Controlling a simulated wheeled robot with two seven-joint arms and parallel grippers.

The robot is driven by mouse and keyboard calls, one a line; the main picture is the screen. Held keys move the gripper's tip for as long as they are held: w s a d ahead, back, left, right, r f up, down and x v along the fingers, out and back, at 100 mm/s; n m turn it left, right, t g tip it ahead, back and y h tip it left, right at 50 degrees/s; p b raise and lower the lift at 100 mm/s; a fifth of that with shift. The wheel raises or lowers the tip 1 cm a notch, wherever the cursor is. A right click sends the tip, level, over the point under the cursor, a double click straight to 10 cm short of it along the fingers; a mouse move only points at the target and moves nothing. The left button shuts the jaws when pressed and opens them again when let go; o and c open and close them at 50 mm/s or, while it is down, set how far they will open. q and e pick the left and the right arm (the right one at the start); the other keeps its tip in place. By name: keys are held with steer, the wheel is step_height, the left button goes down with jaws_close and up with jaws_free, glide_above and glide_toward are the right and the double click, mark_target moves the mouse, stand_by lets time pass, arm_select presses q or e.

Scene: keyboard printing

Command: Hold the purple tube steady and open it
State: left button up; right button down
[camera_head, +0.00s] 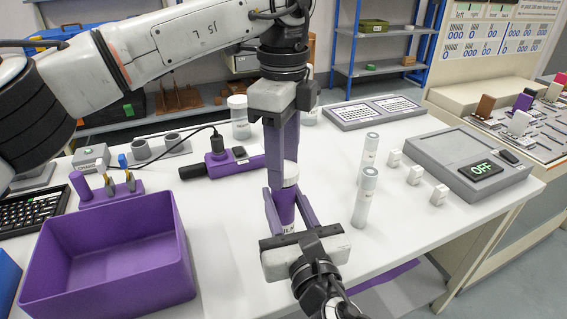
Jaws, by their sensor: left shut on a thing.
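The purple tube (284,206) stands upright near the middle of the table, with a white cap (290,173) on top. My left gripper (283,168) points down from above and is shut on the top of the tube at the white cap; its purple fingers hide part of the cap. My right gripper (286,197) reaches in from the front, with one purple finger on each side of the tube's body. Whether these fingers press on the tube or stand slightly apart is not clear.
Two white-capped tubes (365,197) stand to the right, near small white blocks (414,175) and a grey scale reading OFF (447,165). A purple bin (180,236) is at left front. A purple device (218,162) lies behind. The table's right front is clear.

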arm_select(q)
steer(key=shift+r, duration=0.1)
steer(key=shift+r, duration=1.95)
arm_select(e)
steer(key=c, duration=1.2)
jaws_free()
steer(key=shift+o, duration=0.2)
